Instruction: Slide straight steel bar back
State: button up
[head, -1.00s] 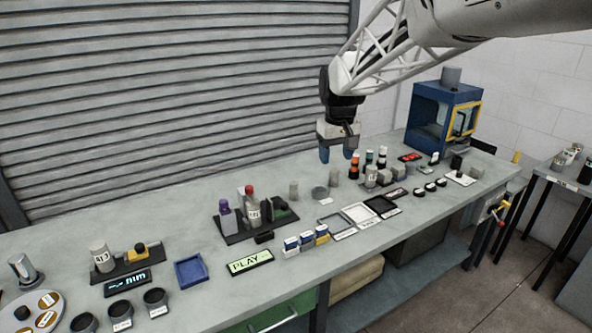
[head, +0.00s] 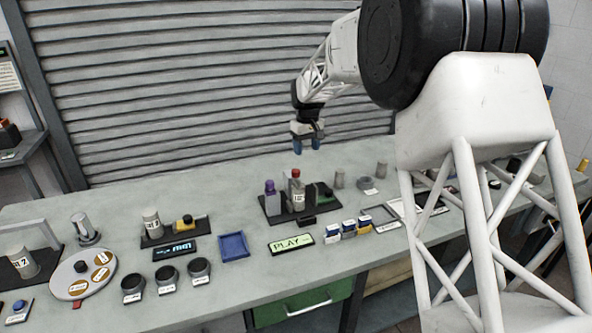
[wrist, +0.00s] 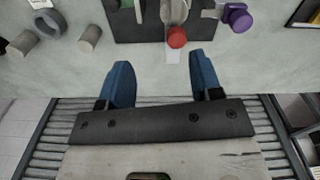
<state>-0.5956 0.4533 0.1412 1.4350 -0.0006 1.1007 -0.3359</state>
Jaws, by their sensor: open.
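My gripper (head: 308,146) is open and empty, its two blue fingers hanging above the back of the bench, behind a black fixture (head: 283,214). In the wrist view the open fingers (wrist: 161,66) point toward that fixture, with its red knob (wrist: 177,37) just beyond the gap between them. The fixture carries a red-topped labelled cylinder (head: 298,195), a purple-capped post (head: 270,197) and a dark green block (head: 323,193). A narrow pale strip (wrist: 173,68) shows near the red knob. I cannot tell which part is the straight steel bar.
Two grey cylinders (head: 339,179) (head: 381,169) and a grey ring (head: 369,184) stand right of the fixture. A blue tray (head: 233,247) and PLAY display (head: 291,244) lie in front. The back strip is clear.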

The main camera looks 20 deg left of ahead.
send_over(296, 170)
notch_tip(296, 170, down, 2)
jog(key=shift+s+f+n, duration=0.1)
jog(key=shift+f+n, duration=0.1)
jog(key=shift+n, duration=0.1)
jog(key=shift+f, duration=0.1)
jog(key=shift+f, duration=3.8)
grip_shut()
